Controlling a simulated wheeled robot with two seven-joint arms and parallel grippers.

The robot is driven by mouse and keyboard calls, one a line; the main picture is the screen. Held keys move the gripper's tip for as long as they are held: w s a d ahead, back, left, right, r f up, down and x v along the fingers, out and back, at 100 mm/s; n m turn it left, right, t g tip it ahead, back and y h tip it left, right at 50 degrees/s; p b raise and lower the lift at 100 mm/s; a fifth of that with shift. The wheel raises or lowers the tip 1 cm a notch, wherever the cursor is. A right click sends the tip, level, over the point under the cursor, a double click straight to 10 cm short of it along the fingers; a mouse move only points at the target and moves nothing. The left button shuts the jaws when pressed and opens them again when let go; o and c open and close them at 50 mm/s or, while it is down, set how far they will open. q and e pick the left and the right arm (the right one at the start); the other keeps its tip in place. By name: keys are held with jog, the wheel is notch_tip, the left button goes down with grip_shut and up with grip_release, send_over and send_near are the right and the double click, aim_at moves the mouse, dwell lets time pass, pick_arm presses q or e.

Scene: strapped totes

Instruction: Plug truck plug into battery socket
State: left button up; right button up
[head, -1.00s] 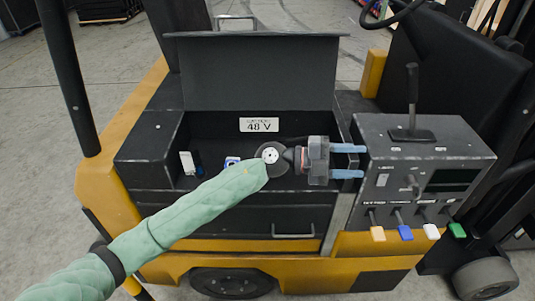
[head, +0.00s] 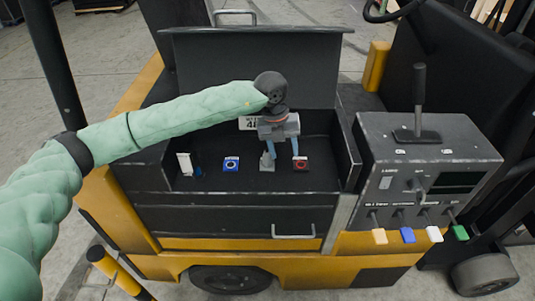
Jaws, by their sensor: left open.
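My left gripper (head: 282,154) points down into the open battery compartment (head: 330,178), its two blue fingers apart and nothing seen between them. A small grey piece (head: 267,162) stands just below the left fingertip; I cannot tell whether they touch or whether this is the truck plug. A red block (head: 301,163) with a pale face sits below the right fingertip. A blue block (head: 231,164) with a pale face sits further left. I cannot tell for sure which piece is the battery socket. My right gripper is not in view.
A white piece (head: 184,163) with a blue part stands at the compartment's left. A control console (head: 425,155) with a tall lever (head: 418,95) and coloured knobs stands to the right.

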aim_at(267, 151)
pick_arm(q)
jog(key=w+a, duration=0.1)
jog(key=w+a+r+y, duration=0.1)
jog(key=a, duration=0.1)
jog(key=w+a+t+y, duration=0.1)
jog(key=w, duration=0.1)
jog(key=shift+a+r+n, duration=0.25)
jog(key=shift+a+n, duration=0.15)
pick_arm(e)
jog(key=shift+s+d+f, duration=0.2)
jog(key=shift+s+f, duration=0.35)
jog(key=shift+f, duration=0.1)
pick_arm(q)
jog(key=shift+f, duration=0.1)
notch_tip(267, 151, down, 5)
jog(key=shift+f, duration=0.1)
jog(key=shift+f+b, duration=0.85)
jog(key=shift+b, duration=0.3)
jog(key=shift+f+b, duration=0.8)
jog(key=shift+f, duration=0.15)
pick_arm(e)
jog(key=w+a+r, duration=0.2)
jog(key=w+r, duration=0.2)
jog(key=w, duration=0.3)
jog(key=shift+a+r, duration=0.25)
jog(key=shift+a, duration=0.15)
pick_arm(q)
jog(key=shift+b, duration=1.2)
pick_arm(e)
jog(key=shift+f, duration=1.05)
